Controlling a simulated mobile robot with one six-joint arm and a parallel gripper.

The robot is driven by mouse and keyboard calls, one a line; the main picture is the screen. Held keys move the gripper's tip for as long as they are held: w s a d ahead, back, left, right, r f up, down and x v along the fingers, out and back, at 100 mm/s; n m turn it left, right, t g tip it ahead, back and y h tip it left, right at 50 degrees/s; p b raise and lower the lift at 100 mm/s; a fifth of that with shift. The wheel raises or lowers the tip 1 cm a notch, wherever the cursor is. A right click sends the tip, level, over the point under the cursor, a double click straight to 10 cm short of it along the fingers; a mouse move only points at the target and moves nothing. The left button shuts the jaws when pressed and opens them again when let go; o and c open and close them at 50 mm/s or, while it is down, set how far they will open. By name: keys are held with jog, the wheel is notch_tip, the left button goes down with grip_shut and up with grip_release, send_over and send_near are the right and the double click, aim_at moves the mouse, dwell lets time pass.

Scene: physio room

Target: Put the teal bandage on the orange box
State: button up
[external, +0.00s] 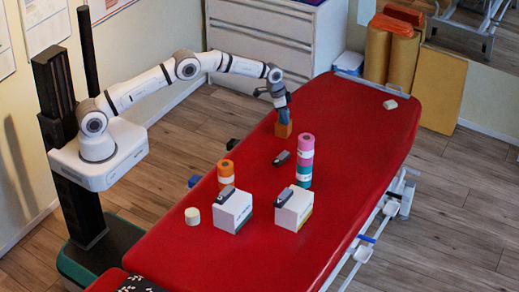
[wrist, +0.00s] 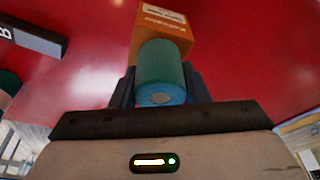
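The teal bandage (wrist: 162,72) is a roll between the two dark fingers of my gripper (wrist: 160,90) in the wrist view, with a finger against each side. In the external view my gripper (external: 281,97) points down over the red treatment table, with the bandage (external: 284,115) under it. The orange box (external: 283,131) is directly below the bandage on the table. It also shows in the wrist view (wrist: 160,30), just beyond the roll. I cannot tell whether the roll touches the box top or hangs slightly above it.
A stack of pink, purple and teal rolls (external: 305,160) stands near a dark device (external: 281,158). Two white boxes (external: 233,211) (external: 294,209) with dark devices on top, an orange roll stack (external: 226,172) and a cream roll (external: 192,216) stand nearer. The far red table (external: 365,110) is mostly clear.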

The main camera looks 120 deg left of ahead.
jog(key=o, duration=0.4)
jog(key=shift+r, duration=0.1)
jog(key=shift+r, duration=0.25)
jog(key=b+v, duration=0.1)
jog(key=v, duration=1)
jog(key=shift+d+r, duration=0.1)
jog(key=shift+r, duration=0.2)
